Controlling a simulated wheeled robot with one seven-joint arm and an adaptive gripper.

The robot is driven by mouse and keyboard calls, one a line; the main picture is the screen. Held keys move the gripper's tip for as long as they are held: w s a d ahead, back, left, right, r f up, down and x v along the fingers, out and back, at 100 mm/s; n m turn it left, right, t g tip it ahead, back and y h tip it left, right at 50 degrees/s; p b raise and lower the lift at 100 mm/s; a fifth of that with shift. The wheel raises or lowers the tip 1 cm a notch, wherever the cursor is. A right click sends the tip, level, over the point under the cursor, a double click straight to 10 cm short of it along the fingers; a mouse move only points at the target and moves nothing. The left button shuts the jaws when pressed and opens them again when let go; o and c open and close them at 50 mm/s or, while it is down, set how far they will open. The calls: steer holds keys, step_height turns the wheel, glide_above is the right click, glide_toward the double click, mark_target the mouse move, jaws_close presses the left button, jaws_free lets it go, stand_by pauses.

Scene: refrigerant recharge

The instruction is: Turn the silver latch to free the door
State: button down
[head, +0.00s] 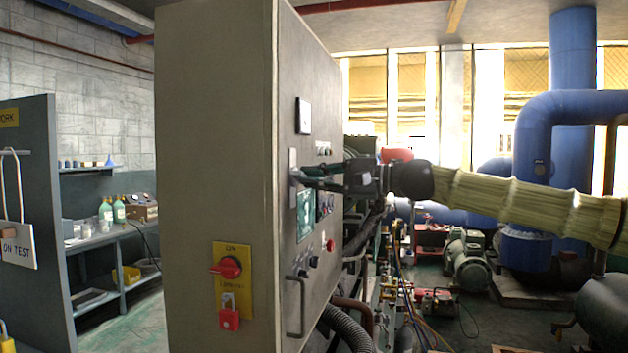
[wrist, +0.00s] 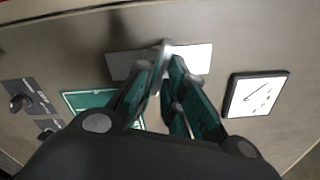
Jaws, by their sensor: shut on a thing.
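The silver latch (wrist: 166,48) shows in the wrist view as a small bright piece in front of a pale rectangular plate (wrist: 198,57) on the cabinet door. My gripper (wrist: 168,70) is shut on the latch, its green fingers close on either side of it. In the head view my gripper (head: 308,177) reaches from the right to the door (head: 312,75) of the grey cabinet, at the plate (head: 292,172) near the door's left edge. The fingers hide much of the latch, so its exact angle is hard to tell. The door looks flush with the cabinet.
A square gauge (wrist: 254,94) sits beside the plate. Below on the door are a green panel (head: 305,213), a red button (head: 330,245) and a handle (head: 296,306). A red rotary switch (head: 226,267) with a red padlock (head: 229,318) is on the cabinet's side. Pipes and machinery stand at right.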

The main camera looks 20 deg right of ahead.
steer(key=shift+d+r+n+b, duration=0.1)
steer(key=shift+r+n+b, duration=0.15)
steer(key=shift+n+b, duration=0.65)
steer(key=shift+d+r+n+b, duration=0.1)
steer(key=shift+r+n+b, duration=0.1)
steer(key=shift+n+b, duration=0.65)
steer(key=c, duration=1.6)
jaws_free()
steer(key=shift+w, duration=0.1)
steer(key=shift+f, duration=0.2)
steer(key=p+v, duration=0.2)
steer(key=v, duration=0.7)
steer(key=shift+f, duration=0.2)
steer(key=shift+a, duration=0.15)
